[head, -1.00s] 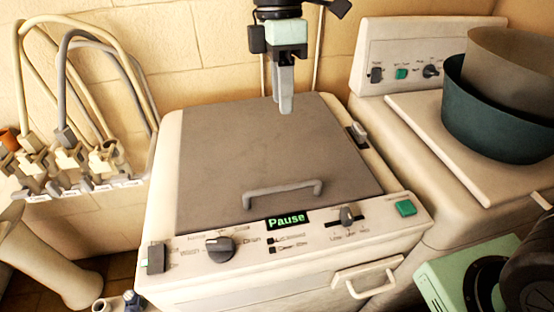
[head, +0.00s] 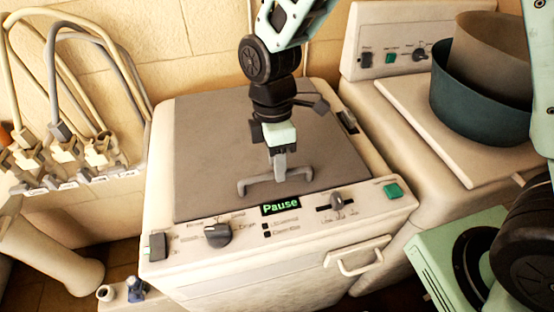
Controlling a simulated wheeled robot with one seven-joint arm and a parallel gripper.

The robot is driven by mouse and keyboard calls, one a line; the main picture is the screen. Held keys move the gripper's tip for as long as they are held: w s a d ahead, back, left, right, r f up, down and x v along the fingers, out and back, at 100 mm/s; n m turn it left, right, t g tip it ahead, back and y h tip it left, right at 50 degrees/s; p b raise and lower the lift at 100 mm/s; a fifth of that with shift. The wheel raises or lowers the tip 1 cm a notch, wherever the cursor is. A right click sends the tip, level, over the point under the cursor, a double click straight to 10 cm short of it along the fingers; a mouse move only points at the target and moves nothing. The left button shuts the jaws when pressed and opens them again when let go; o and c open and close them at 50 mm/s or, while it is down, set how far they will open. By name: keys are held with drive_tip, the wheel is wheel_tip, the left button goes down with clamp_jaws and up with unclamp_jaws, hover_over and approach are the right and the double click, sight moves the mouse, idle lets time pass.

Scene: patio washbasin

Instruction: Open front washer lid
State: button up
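The front washer (head: 285,270) stands in the middle of the head view, with a control panel along its front and a "Pause" display (head: 281,206). Its grey lid (head: 205,150) lies flat and closed. A grey bar handle (head: 248,187) is near the lid's front edge. My gripper (head: 280,178) points down at the middle of the handle, with its fingers overlapping the bar in the picture. I cannot tell whether the fingers are apart or closed on the bar.
Another machine (head: 460,165) stands at the right and holds two nested basins, one teal (head: 480,115) and one brown (head: 495,50). Taps and hoses (head: 60,150) are on the wall at the left. A front drawer handle (head: 358,258) sticks out below the panel.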

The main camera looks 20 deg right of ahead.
drive_tip(key=shift+s+f, duration=0.15)
drive_tip(key=shift+f, duration=0.35)
